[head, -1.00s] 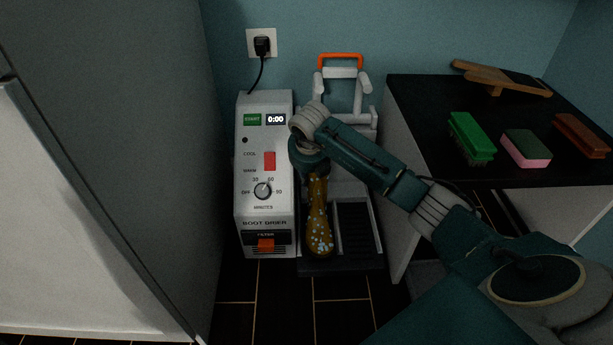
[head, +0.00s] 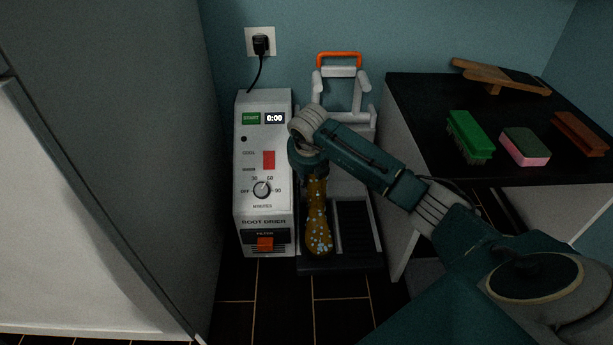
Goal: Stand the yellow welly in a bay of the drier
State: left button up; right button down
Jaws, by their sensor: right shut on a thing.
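The yellow welly (head: 318,225), speckled with pale spots, is upright with its toe toward me, at the left bay of the boot drier (head: 264,170). I cannot tell whether its sole touches the bay floor. My right gripper (head: 314,172) is above it and shut on its upper part; my wrist hides the fingertips and the welly's top. The drier's right bay (head: 354,228) is empty and dark-floored. The drier's white control box shows 0:00, a red switch and a dial. My left gripper is not in view.
A dark bench (head: 420,120) to the right holds a green brush (head: 468,136), a pink and green sponge (head: 525,147), a brown brush (head: 581,133) and a wooden boot jack (head: 500,77). A grey cabinet side (head: 130,130) closes off the left. The floor in front is clear.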

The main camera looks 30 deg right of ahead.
jog(key=shift+f, duration=0.1)
jog(key=shift+f, duration=0.55)
dwell(0.5)
jog(key=shift+f, duration=0.25)
jog(key=c, duration=1.1)
grip_release()
